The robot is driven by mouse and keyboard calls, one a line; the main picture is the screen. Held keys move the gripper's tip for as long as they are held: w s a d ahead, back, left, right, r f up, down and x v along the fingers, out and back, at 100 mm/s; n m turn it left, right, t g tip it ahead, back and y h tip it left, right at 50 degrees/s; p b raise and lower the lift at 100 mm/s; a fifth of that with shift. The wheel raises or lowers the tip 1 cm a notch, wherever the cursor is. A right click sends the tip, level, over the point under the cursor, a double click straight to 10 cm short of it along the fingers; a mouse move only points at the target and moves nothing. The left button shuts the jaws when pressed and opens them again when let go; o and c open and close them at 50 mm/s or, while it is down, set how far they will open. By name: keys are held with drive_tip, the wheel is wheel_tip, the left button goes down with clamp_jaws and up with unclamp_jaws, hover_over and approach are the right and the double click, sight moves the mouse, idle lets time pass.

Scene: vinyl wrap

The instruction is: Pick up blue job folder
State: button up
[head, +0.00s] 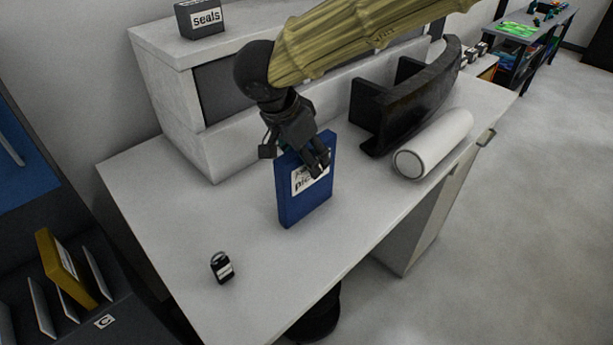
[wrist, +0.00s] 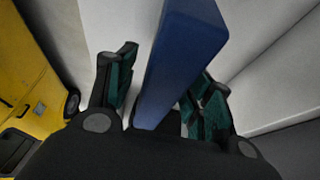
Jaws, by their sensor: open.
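The blue job folder (head: 303,205) stands upright on the white desk in the head view, with a white label on its front partly covered by my gripper. My gripper (head: 318,168) is at the folder's upper part, reaching down from above. In the wrist view the folder (wrist: 183,55) runs between the two open fingers of my gripper (wrist: 160,95), one on each side. The left finger stands apart from the folder; the right finger is close to it, and I cannot tell whether it touches.
The white desk (head: 180,235) has clear room left of the folder. A small black labelled item (head: 221,267) stands near its front. A white roll (head: 433,145) and a black curved piece (head: 415,100) lie right. A seals box (head: 200,18) sits on the raised shelf.

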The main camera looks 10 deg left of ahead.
drive_tip(key=shift+p+x, duration=0.4)
drive_tip(key=shift+x, duration=1.35)
drive_tip(key=shift+f+p, duration=0.1)
drive_tip(key=shift+p, duration=0.3)
clamp_jaws()
drive_tip(key=shift+b, duration=0.45)
